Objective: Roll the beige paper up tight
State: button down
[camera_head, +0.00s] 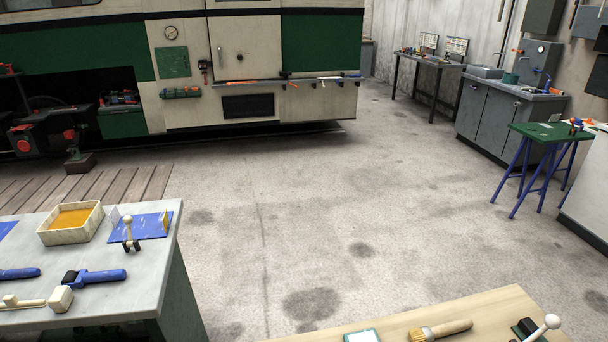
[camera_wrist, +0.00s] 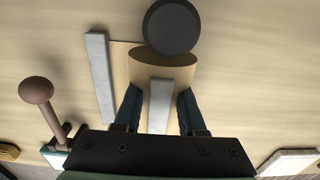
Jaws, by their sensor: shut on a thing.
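The beige paper (camera_wrist: 121,62) lies on the wooden bench in the wrist view. A curved, darker tan part (camera_wrist: 160,58) shows near its far edge; I cannot tell how tightly it curls. A short grey bar (camera_wrist: 160,103) lies over the paper between the dark blue fingers of my gripper (camera_wrist: 160,92), which is shut on it; the contact itself is unclear. A longer grey bar (camera_wrist: 99,75) lies along the paper's left side. A dark round piece (camera_wrist: 171,27) stands at the far edge and hides part of the paper. The head view shows neither paper nor gripper.
A brown knobbed lever (camera_wrist: 36,91) stands left of my gripper, and a white-topped block (camera_wrist: 289,162) lies at lower right. In the head view, the wooden bench (camera_head: 392,329) bears a brush (camera_head: 440,331). A grey workbench (camera_head: 150,283) stands at left; open floor lies between.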

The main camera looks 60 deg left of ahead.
jog(key=shift+w+d, duration=0.35)
jog(key=shift+w, duration=0.4)
jog(key=shift+w+d, duration=0.3)
jog(key=shift+w, duration=0.45)
jog(key=shift+c, duration=2.1)
grip_release()
notch_tip(320, 180, up, 13)
